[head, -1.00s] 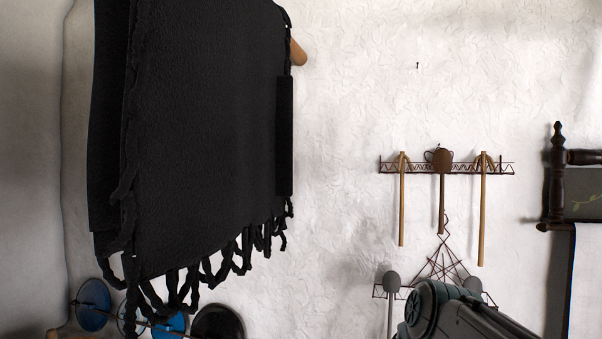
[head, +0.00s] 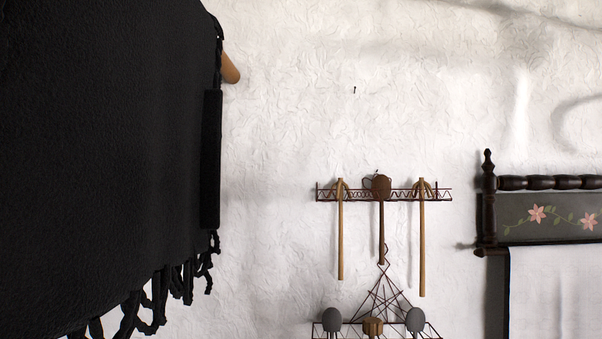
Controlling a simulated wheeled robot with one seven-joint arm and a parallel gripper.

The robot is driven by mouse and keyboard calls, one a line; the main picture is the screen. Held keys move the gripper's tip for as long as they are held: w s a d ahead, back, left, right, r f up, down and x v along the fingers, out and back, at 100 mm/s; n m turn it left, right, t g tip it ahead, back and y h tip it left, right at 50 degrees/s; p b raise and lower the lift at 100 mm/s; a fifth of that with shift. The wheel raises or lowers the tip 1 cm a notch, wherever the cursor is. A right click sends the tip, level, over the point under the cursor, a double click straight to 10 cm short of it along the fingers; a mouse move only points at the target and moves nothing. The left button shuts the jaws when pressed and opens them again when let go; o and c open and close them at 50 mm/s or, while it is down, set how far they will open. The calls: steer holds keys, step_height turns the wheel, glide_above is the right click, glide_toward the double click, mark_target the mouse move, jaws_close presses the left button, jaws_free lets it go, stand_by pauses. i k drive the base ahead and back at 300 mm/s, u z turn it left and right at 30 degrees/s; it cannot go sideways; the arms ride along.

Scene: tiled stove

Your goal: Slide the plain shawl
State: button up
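The plain shawl (head: 110,150) is black with a knotted fringe along its lower edge. It hangs at the left of the head view and runs out of the frame at the left and top. The end of a wooden rod (head: 230,68) sticks out at its upper right edge. A narrow dark strip hangs along the shawl's right edge. My gripper is not in view.
A wire rack (head: 325,194) with hanging wooden utensils is on the white wall (head: 290,110), with a second rack (head: 318,332) below. At the right is a dark wooden rail (head: 520,183) with a floral panel and white cloth (head: 550,290). A nail (head: 354,90) shows.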

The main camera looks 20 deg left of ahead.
mark_target(111, 111)
steer(key=z, duration=0.3)
steer(key=k, duration=0.5)
steer(key=u, duration=1.4)
